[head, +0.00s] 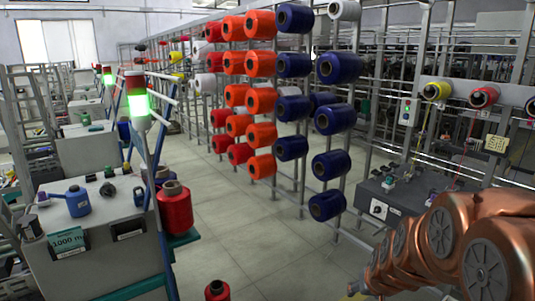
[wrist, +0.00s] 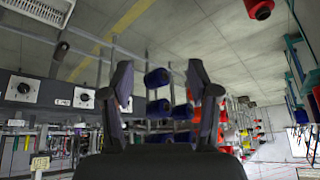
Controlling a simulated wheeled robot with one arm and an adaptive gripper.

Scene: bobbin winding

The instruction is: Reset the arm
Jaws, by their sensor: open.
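My copper-coloured arm (head: 450,245) is folded at the lower right of the head view. My gripper (wrist: 161,80) shows in the wrist view with its two dark fingers spread apart. It is open, and nothing is between the fingers. Behind them, at a distance, are blue bobbins (wrist: 157,78) on the rack and the grey floor. The fingertips cannot be made out in the head view.
A rack of orange bobbins (head: 260,64) and blue bobbins (head: 338,68) stands in the middle. A grey machine (head: 100,245) with a red bobbin (head: 174,207) is at left. A dark winding bench (head: 400,195) is near my arm.

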